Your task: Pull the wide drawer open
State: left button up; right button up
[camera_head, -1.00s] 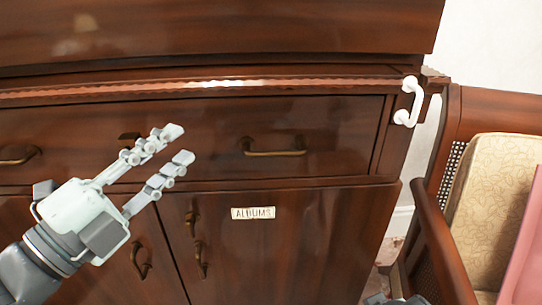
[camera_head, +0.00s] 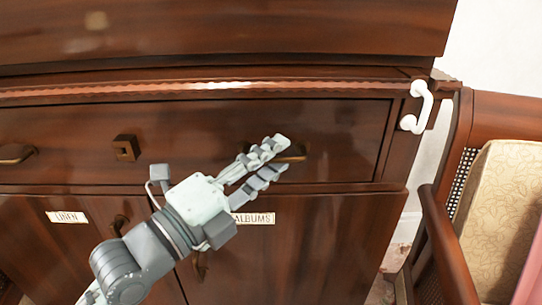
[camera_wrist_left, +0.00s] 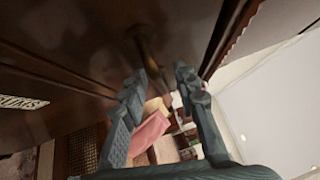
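The wide drawer (camera_head: 340,125) is a dark brown wooden front across the cabinet and sits shut in it. Its right brass handle (camera_head: 294,153) is partly hidden behind my left gripper (camera_head: 277,156). Its left brass handle (camera_head: 15,153) shows at the left edge. My left gripper is open, with its fingertips at the right handle. In the left wrist view the handle (camera_wrist_left: 143,42) shows just beyond the gap between the fingertips (camera_wrist_left: 160,76). I cannot tell whether they touch it. My right gripper is not in view.
Cabinet doors labelled LINEN (camera_head: 66,217) and ALBUMS (camera_head: 253,218) lie below the drawer. A wooden armchair (camera_head: 445,235) with a cream cushion (camera_head: 505,200) stands close on the right.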

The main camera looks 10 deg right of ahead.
pick_arm(q)
jog(key=shift+c, duration=0.5)
grip_shut()
